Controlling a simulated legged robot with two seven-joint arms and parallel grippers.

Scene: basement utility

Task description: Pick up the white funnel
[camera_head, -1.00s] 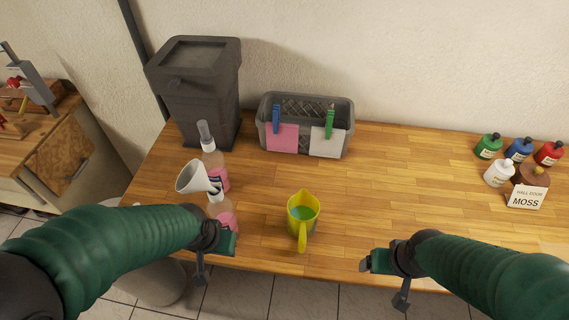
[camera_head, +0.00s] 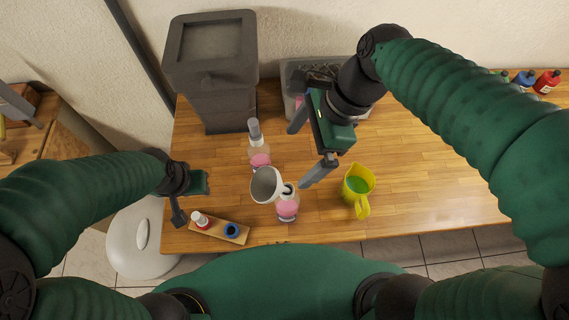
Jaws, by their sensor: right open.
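The white funnel (camera_head: 266,184) sits tilted at the neck of the nearer bottle with pink liquid (camera_head: 288,207), its wide mouth facing left and toward me. I cannot tell how deep its spout sits. My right gripper (camera_head: 309,160) is open and empty, just behind and to the right of the funnel, with its fingers pointing left and down. It does not touch the funnel as far as I can see. My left gripper (camera_head: 186,203) is at the table's left edge, apart from the funnel; its fingers are partly hidden.
Another pink bottle with a grey top (camera_head: 258,146) stands behind the funnel. A yellow jug (camera_head: 357,190) with green liquid stands to the right. A wooden strip (camera_head: 215,230) with two small caps lies front left. A dark bin (camera_head: 212,75) and grey basket (camera_head: 290,75) are behind.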

